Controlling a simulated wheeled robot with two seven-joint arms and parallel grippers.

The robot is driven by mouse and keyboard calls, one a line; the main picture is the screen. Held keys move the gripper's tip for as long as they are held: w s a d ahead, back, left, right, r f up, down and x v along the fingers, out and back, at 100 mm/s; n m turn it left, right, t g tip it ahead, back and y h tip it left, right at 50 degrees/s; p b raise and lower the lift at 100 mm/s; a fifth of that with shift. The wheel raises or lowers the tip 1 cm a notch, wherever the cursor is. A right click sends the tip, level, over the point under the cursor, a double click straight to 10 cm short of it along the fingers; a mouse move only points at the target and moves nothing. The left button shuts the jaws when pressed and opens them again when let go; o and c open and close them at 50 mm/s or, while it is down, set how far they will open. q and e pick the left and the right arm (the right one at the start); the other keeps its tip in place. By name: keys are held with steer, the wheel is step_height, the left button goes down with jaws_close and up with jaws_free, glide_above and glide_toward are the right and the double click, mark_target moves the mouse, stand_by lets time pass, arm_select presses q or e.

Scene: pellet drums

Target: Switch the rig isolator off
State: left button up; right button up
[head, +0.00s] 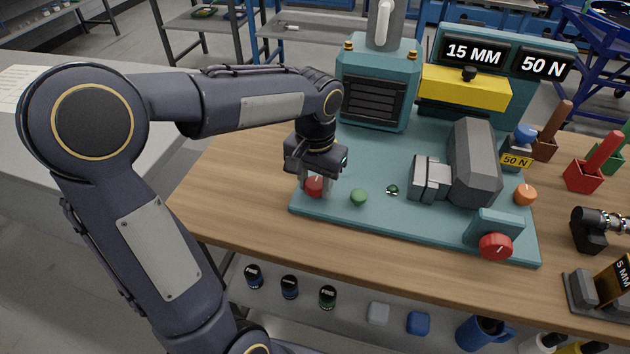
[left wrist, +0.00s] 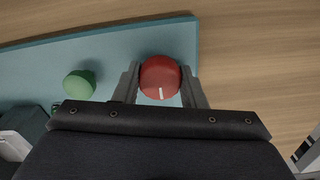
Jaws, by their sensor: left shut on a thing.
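A red round knob (head: 315,187) sits at the left corner of the teal rig base (head: 370,215). My left gripper (head: 318,182) points down over it, shut on it with one finger on each side. In the left wrist view the red knob (left wrist: 160,76) lies between the fingers of the gripper (left wrist: 161,88), and its white line points toward the palm. A second red knob (head: 495,246) with a white line is on a teal block at the base's front right. Neither knob bears a readable label. My right gripper is not in view.
A green button (head: 358,197) is beside the held knob. A grey clamp block (head: 472,165), an orange knob (head: 525,195) and signs reading 15 MM and 50 N (head: 508,58) are on the rig. Tools crowd the right; the wooden table (head: 225,190) is clear at left.

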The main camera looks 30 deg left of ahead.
mark_target(315, 182)
arm_select(q)
steer(key=o, duration=1)
step_height(315, 182, up, 8)
steer(key=shift+f+p, duration=0.1)
steer(key=shift+p, duration=0.3)
steer(key=s+d+f+t+h, duration=0.1)
steer(key=s+t, duration=0.1)
steer(key=s, duration=0.3)
steer(key=s+d+f+n+t+h+p, duration=0.1)
steer(key=s+f, duration=0.1)
steer(key=s, duration=0.4)
steer(key=s+d+f+t+h, duration=0.1)
steer(key=s+d+t, duration=0.1)
steer(key=s, duration=0.3)
steer(key=shift+s+d+f+n+t+h+p, duration=0.1)
steer(key=shift+s+f+n+t+h+p, duration=0.05)
steer(key=shift+s+n+t+h+p, duration=0.2)
